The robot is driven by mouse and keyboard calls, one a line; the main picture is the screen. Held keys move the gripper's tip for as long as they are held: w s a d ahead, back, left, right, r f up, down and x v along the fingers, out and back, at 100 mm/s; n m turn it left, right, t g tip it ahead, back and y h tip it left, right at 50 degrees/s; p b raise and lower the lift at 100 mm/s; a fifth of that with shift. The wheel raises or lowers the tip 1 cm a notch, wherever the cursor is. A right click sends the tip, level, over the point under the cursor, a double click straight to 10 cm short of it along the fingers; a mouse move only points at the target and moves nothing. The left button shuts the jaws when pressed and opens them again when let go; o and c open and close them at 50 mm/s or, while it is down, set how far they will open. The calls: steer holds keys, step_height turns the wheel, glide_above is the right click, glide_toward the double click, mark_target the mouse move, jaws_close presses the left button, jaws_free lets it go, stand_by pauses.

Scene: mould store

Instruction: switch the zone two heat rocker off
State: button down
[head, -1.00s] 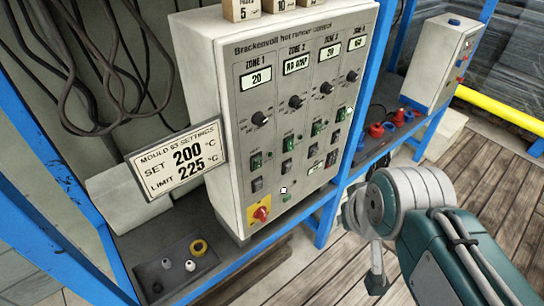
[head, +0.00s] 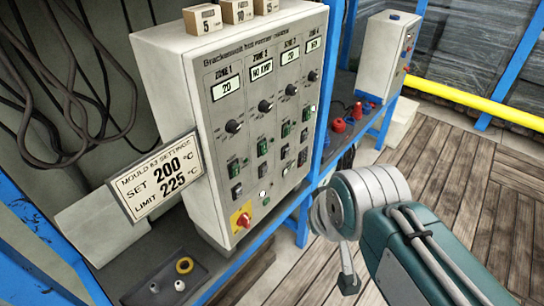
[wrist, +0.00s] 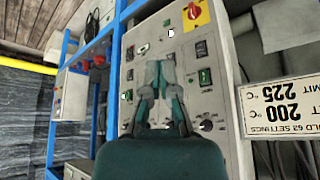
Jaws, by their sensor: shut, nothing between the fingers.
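The hot runner control panel (head: 262,60) stands left of centre in the head view, with columns for several zones. The zone two column has a display (head: 261,69) that seems to read "NO AMP", a knob (head: 265,105), a green rocker (head: 262,146) and a dark rocker (head: 262,170). The rocker labels are too small to read. In the wrist view the panel (wrist: 222,100) appears upside down. My gripper (wrist: 160,64) is shut and empty in front of the panel there, covering part of its rockers. The gap to the panel cannot be judged.
A red rotary switch (head: 241,218) on yellow sits at the panel's lower corner. A settings sign (head: 157,176) juts out left. A tray (head: 205,278) holds small parts below. Blue posts (head: 335,90) frame the bench. Wooden floor (head: 470,160) at right is open.

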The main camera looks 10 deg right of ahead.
mark_target(264, 148)
steer(key=w+a+f+m+g+y, duration=0.2)
steer(key=w+a+f+m+y, duration=0.1)
steer(key=w+f+y, duration=0.15)
steer(key=w+d+m+t+y, duration=0.4)
steer(key=w+d+m+t, duration=0.3)
steer(key=w+d, duration=0.3)
steer(key=shift+w+d+m+t, duration=0.25)
steer(key=shift+w+m+t, duration=0.2)
steer(key=shift+w, duration=0.8)
steer(key=x, duration=1.4)
